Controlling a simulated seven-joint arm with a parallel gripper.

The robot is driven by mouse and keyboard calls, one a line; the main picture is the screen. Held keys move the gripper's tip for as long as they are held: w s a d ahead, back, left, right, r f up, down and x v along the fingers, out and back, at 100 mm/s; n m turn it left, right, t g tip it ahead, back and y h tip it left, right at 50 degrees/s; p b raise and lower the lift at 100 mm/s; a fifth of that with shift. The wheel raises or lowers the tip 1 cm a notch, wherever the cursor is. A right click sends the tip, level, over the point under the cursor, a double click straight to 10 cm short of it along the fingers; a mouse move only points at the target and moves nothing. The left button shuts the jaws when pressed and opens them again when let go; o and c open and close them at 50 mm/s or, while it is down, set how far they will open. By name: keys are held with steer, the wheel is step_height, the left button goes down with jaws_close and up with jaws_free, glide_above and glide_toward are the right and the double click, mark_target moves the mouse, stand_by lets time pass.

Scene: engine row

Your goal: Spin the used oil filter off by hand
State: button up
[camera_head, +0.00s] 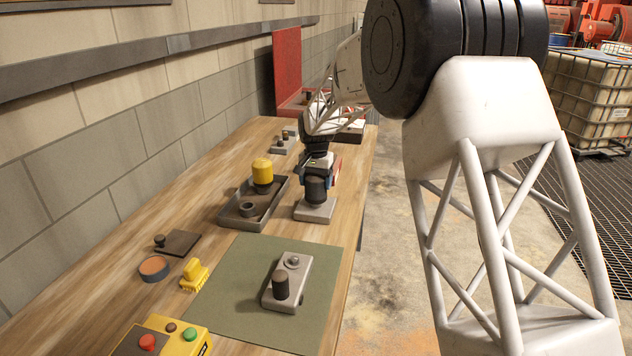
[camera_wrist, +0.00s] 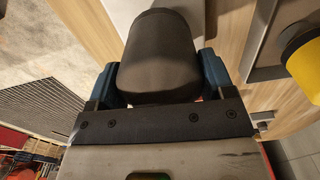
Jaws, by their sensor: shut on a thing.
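A dark cylindrical oil filter (camera_head: 316,191) stands upright on a grey metal mount (camera_head: 315,211) on the wooden bench. My gripper (camera_head: 318,180) comes down over it and is shut on it, with a blue finger on each side. In the wrist view the dark filter (camera_wrist: 160,55) fills the space between the blue fingers, and the gripper (camera_wrist: 163,85) touches both sides. I cannot tell from these pictures whether the filter is loose on its mount; it appears seated there.
Left of the mount, a dark tray (camera_head: 228,218) holds a yellow-topped filter (camera_head: 262,167) and a dark ring (camera_head: 248,209). A green mat (camera_head: 230,275) carries a grey block with a dark cylinder (camera_head: 280,284). A red panel (camera_head: 287,70) stands at the back.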

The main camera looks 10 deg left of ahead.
steer(key=shift+f, duration=0.1)
steer(key=o, duration=1.1)
steer(key=shift+r, duration=3.95)
